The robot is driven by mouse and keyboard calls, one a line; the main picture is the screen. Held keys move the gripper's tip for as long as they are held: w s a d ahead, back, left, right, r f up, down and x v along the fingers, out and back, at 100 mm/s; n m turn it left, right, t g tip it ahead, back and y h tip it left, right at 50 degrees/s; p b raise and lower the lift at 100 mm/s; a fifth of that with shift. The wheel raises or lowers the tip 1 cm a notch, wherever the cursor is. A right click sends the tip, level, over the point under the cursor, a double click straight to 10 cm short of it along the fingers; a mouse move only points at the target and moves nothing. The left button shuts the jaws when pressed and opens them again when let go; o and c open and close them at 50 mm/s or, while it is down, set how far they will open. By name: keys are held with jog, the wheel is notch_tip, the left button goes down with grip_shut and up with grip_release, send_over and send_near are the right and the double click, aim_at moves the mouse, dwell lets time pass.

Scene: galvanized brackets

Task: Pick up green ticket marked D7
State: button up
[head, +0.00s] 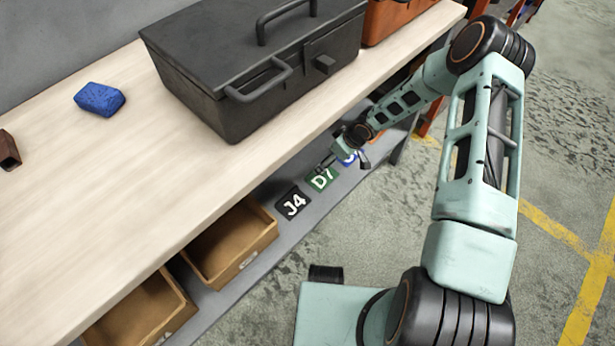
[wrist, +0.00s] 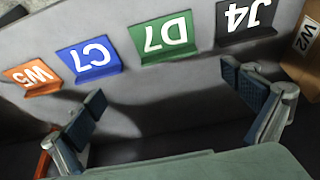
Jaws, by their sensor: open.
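The green ticket marked D7 (head: 322,179) lies on the grey lower shelf under the bench top, between the black J4 ticket (head: 293,204) and a blue ticket (head: 349,158). In the wrist view the green D7 ticket (wrist: 165,38) appears upside down, ahead of my gripper and between its fingers' lines. My gripper (wrist: 172,112) is open and empty, its two padded fingers wide apart. In the head view my gripper (head: 344,160) is at the shelf, close beside the D7 and blue tickets. It partly covers the blue one.
The wrist view also shows the blue C7 ticket (wrist: 90,60), an orange W5 ticket (wrist: 30,77) and the black J4 ticket (wrist: 245,20). Wooden bins (head: 232,243) stand left on the shelf. The bench top (head: 100,200) overhangs, carrying a black toolbox (head: 215,75).

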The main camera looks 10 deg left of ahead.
jog(key=b, duration=0.2)
send_over(323, 176)
jog(key=f, duration=0.5)
jog(key=shift+s+d, duration=0.2)
jog(key=x, duration=0.1)
jog(key=b+x, duration=0.1)
jog(key=x, duration=0.2)
jog(key=shift+a+f+b, duration=0.3)
jog(key=shift+a+b, duration=0.05)
jog(key=shift+w+a+f, duration=0.2)
jog(key=shift+f, duration=0.35)
jog(key=c, duration=1.1)
jog(key=shift+r, duration=0.15)
jog(key=shift+c, duration=0.2)
